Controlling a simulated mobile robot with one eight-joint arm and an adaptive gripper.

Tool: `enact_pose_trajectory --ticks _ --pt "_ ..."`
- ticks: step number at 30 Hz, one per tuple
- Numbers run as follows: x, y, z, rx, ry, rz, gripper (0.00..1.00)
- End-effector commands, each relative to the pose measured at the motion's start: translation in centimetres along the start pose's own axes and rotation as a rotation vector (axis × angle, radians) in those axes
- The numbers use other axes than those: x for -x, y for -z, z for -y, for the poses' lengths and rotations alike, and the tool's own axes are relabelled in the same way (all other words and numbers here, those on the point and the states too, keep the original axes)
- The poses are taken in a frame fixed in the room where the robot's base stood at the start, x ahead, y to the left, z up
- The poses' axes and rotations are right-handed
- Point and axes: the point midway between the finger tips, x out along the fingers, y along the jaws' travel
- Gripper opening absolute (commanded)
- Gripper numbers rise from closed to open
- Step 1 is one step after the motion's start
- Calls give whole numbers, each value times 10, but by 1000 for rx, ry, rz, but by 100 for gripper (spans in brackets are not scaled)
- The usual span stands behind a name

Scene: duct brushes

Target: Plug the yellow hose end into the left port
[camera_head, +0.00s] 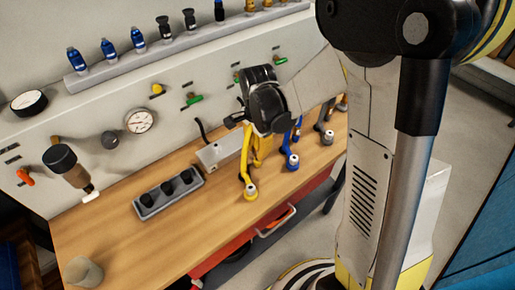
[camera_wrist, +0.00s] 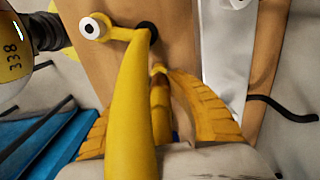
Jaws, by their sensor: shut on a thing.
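The yellow hose end (camera_head: 249,191) shows on the wooden bench as a ring with a pale top, and in the wrist view (camera_wrist: 93,28) as a white ring with a dark centre. My gripper (camera_head: 257,157) is black with yellow fingers and reaches down over the bench. In the wrist view its ribbed fingers (camera_wrist: 162,72) are shut on the yellow hose (camera_wrist: 130,110), whose length crosses the foreground. Where the grip meets the hose is partly hidden. A grey block (camera_head: 147,211) with three dark round tops stands left of the gripper; which is the left port I cannot tell.
A blue hose end (camera_head: 292,161) and a dark grey one (camera_head: 327,137) stand to the right. A silver box (camera_head: 221,149) sits behind the gripper. A cup (camera_head: 84,271) stands at the front left of the bench (camera_head: 140,250). Bare wood lies in front of the block.

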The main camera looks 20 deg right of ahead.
Motion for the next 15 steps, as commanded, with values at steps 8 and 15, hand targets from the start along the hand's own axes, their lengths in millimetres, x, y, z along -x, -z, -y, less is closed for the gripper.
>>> enact_pose_trajectory --ticks 8,15 --pt "12 0 0 0 0 0 0" --pt "22 0 0 0 0 0 0"
